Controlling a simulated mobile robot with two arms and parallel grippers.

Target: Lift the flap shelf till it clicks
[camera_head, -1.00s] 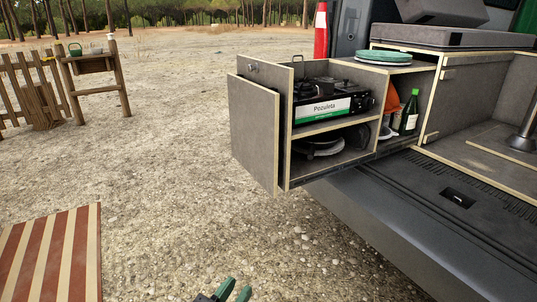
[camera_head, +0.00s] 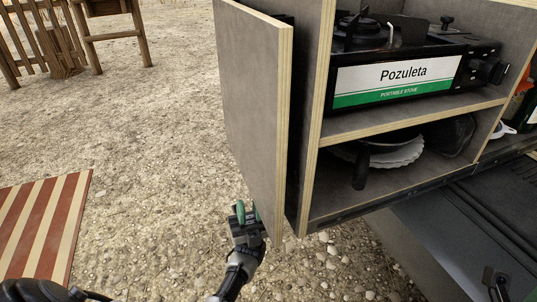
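The flap shelf (camera_head: 254,100) is a grey panel with pale plywood edges. It hangs down upright on the near end of the pull-out kitchen unit (camera_head: 311,130). My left gripper (camera_head: 246,212) with green finger pads is at the flap's lower edge, near its bottom corner. The fingers look open, with a small gap between them. I cannot tell whether they touch the panel. A dark part (camera_head: 496,284) at the lower right looks like my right gripper, but its fingers are unclear.
A portable stove (camera_head: 395,80) sits on the unit's upper shelf, with a pan (camera_head: 385,140) and plates below. The van's dark bumper (camera_head: 440,235) is at the lower right. A striped mat (camera_head: 45,225) lies at the left. Open gravel lies left of the flap.

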